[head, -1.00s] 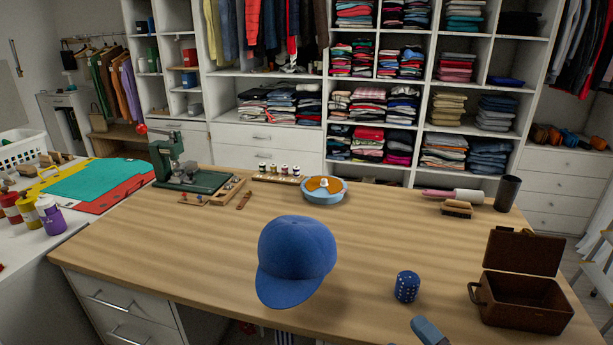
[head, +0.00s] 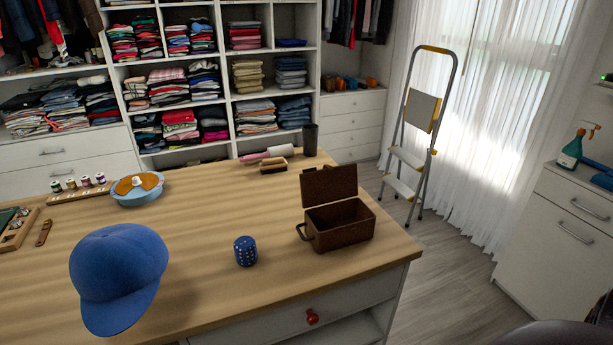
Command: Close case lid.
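The brown case (head: 341,228) stands on the right end of the wooden table in the head view. Its lid (head: 329,186) is open and stands up at the back, so the inside of the box shows. A handle sits on the case's left side. Neither of my grippers shows in the head view.
A blue cap (head: 118,272) and a blue dotted die (head: 245,251) are left of the case on the wooden table (head: 205,220). Brushes, a roller and a dark cup (head: 310,140) are behind it. A stepladder (head: 418,130) stands on the floor to the right.

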